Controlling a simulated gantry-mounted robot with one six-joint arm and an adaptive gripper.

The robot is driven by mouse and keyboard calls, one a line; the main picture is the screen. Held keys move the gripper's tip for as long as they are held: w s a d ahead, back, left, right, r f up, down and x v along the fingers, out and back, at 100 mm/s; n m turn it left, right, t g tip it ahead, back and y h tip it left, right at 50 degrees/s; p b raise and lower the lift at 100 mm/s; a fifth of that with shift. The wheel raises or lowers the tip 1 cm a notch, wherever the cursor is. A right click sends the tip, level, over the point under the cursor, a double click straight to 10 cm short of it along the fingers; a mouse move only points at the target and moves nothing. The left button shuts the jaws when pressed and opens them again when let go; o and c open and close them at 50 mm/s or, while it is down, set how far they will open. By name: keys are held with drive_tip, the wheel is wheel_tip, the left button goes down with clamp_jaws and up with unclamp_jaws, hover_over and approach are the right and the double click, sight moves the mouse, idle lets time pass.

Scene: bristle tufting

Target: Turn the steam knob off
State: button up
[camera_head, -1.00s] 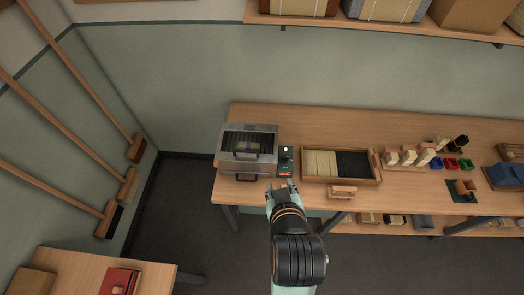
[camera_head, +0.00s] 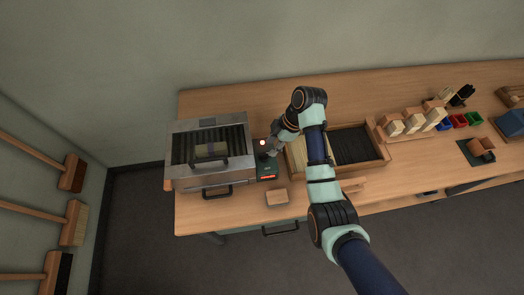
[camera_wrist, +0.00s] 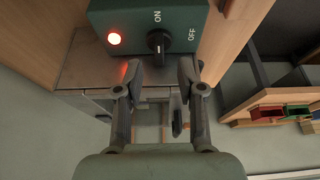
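The steam knob (camera_wrist: 158,42) is a black dial on a dark green control box (camera_wrist: 185,12), marked ON and OFF. A red lamp (camera_wrist: 114,38) glows on the box, left of the knob in the wrist view. The pointer seems in line with ON, though the mark is small. My gripper (camera_wrist: 160,72) is open and empty, its two fingertips apart and just short of the knob on either side. In the head view the control box (camera_head: 267,172) stands right of the metal steamer (camera_head: 190,180), and my gripper partly hides the knob.
A wooden tray (camera_head: 383,150) with pale and black bristles lies right of the box, partly behind my arm. A small wooden block (camera_head: 277,197) lies in front. Brush blocks (camera_head: 412,124) and small coloured bins (camera_head: 459,121) stand farther right. The table behind the steamer is clear.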

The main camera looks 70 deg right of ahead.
sight(266, 153)
drive_tip(key=x, duration=0.5)
drive_tip(key=shift+b, duration=0.35)
clamp_jaws()
